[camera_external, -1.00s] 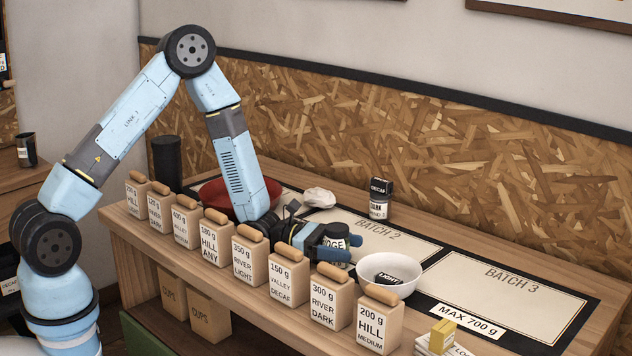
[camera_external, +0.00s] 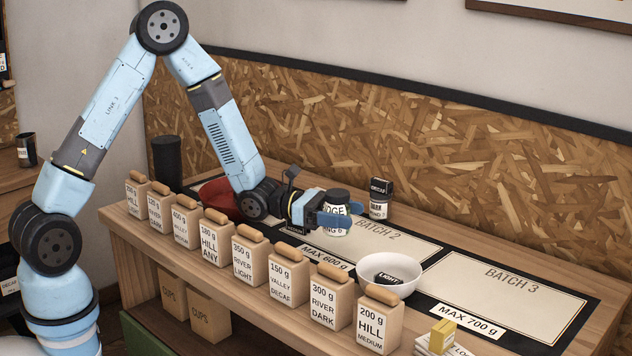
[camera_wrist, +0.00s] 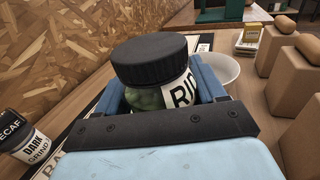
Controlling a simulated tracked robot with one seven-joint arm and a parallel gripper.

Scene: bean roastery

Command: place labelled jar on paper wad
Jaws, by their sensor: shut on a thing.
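The labelled jar (camera_external: 335,227) has a black lid, and part of a "RIDGE" label shows. It also shows upright in the wrist view (camera_wrist: 150,92), with green contents. My gripper (camera_external: 344,215) is shut on the jar's sides; its blue fingers flank the jar in the wrist view (camera_wrist: 163,92). The jar appears held above the "BATCH 2" mat (camera_external: 400,242). The paper wad is not visible now; my gripper and wrist cover the area where it showed earlier.
A "DARK" jar (camera_external: 378,208) with a small "DECAF" box (camera_external: 381,187) on top stands behind the held jar. A white bowl (camera_external: 419,280) is front right, a red bowl (camera_external: 218,196) left. Labelled blocks (camera_external: 247,262) line the front edge. The "BATCH 3" mat (camera_external: 510,300) is clear.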

